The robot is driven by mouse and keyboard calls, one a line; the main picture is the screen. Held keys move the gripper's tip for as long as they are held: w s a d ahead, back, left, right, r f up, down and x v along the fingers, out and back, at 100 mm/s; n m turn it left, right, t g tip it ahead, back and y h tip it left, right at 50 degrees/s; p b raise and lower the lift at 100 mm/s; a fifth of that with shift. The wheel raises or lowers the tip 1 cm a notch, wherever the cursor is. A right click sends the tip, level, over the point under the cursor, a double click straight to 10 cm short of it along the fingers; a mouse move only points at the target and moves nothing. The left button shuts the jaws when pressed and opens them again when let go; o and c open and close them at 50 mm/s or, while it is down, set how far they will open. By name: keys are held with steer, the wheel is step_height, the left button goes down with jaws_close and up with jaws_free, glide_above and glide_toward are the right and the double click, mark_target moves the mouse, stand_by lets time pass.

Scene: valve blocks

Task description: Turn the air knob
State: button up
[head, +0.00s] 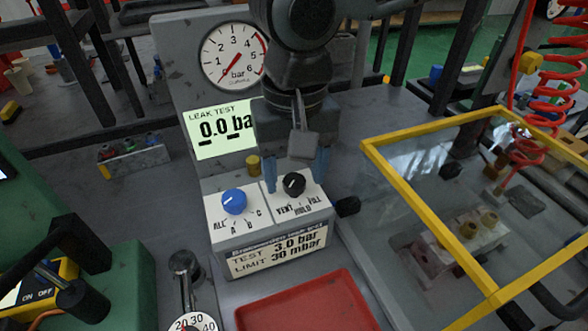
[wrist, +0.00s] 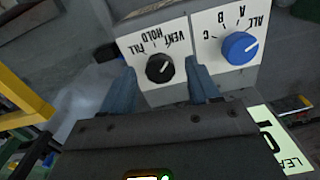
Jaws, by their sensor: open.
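The black knob (head: 293,184) sits on a white plate marked VENT, HOLD and FILL on the grey test block. It also shows in the wrist view (wrist: 159,68), with a small white mark whose exact setting I cannot tell. My gripper (head: 297,176) is open above the black knob, one blue finger to each side. In the wrist view my gripper (wrist: 161,84) has the knob between and just beyond its fingertips, with a visible gap on both sides.
A blue knob (head: 234,201) marked ALL, A, B, C is close on the left. The display (head: 221,129) shows 0.0, and the gauge (head: 234,56) needle is low. A yellow-framed clear guard (head: 430,200) stands right; a red tray (head: 308,305) lies in front.

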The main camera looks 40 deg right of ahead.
steer(key=shift+f, duration=0.15)
steer(key=shift+c, duration=0.3)
steer(key=c, duration=1)
steer(key=n+p, duration=0.3)
steer(key=shift+r+n, duration=0.2)
steer(key=shift+n, duration=0.1)
steer(key=n+p, duration=0.3)
steer(key=n, duration=0.2)
steer(key=shift+f, duration=0.1)
steer(key=n+p, duration=0.1)
steer(key=n, duration=0.4)
steer(key=shift+f+n+p, duration=0.1)
steer(key=shift+n+p, duration=0.2)
steer(key=shift+n, duration=1.8)
